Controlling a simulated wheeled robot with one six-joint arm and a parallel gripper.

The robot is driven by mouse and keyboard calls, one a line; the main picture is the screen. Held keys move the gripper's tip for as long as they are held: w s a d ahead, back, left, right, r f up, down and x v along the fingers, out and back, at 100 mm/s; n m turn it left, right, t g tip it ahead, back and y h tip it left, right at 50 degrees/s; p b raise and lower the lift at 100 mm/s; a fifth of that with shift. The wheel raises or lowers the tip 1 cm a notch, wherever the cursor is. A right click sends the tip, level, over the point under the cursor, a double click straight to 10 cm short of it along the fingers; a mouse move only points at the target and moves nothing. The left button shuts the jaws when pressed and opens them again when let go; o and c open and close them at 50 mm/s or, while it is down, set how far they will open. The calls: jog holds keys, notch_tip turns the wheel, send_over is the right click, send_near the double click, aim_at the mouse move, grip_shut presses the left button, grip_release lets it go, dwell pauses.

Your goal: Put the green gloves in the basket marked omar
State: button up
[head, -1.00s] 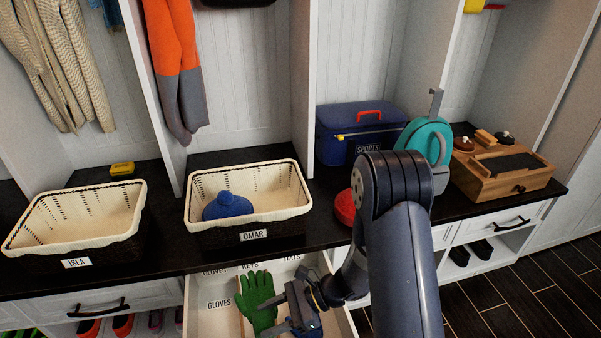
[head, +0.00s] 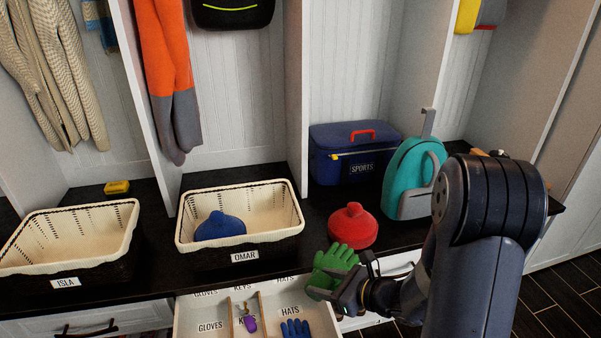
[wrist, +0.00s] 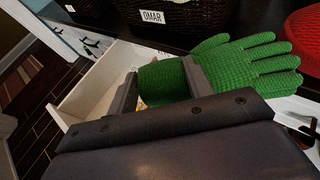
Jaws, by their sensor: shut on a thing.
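The green gloves (head: 331,267) are held by my gripper (head: 352,290) above the right side of the open drawer, in front of the bench. In the wrist view the gloves (wrist: 215,70) lie between the two fingers of my gripper (wrist: 163,85), pinched near the cuff, fingers of the glove pointing right. The basket marked OMAR (head: 246,243) stands on the black bench, left of and behind my gripper. It is a cream-lined basket with a blue knit hat (head: 220,226) in its left part. Its label (wrist: 152,17) shows at the top of the wrist view.
The open drawer (head: 210,312) holds blue gloves (head: 295,330) and a purple item (head: 250,323). A red hat (head: 353,226) sits on the bench right of the basket. The ISLA basket (head: 70,268) is at left. A teal backpack (head: 407,180) and blue SPORTS bag (head: 350,165) stand behind.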

jog(key=w+d+r+m+t+h+p, duration=0.1)
jog(key=w+d+r+m+t+h, duration=0.4)
jog(key=w+d+r+m+h, duration=0.4)
notch_tip(320, 180, up, 21)
jog(key=s+n+y+p, duration=0.1)
jog(key=y+p, duration=0.1)
jog(key=p, duration=2.1)
jog(key=shift+s+d+n, duration=0.15)
jog(key=shift+d+n, duration=0.05)
jog(key=shift+n, duration=0.1)
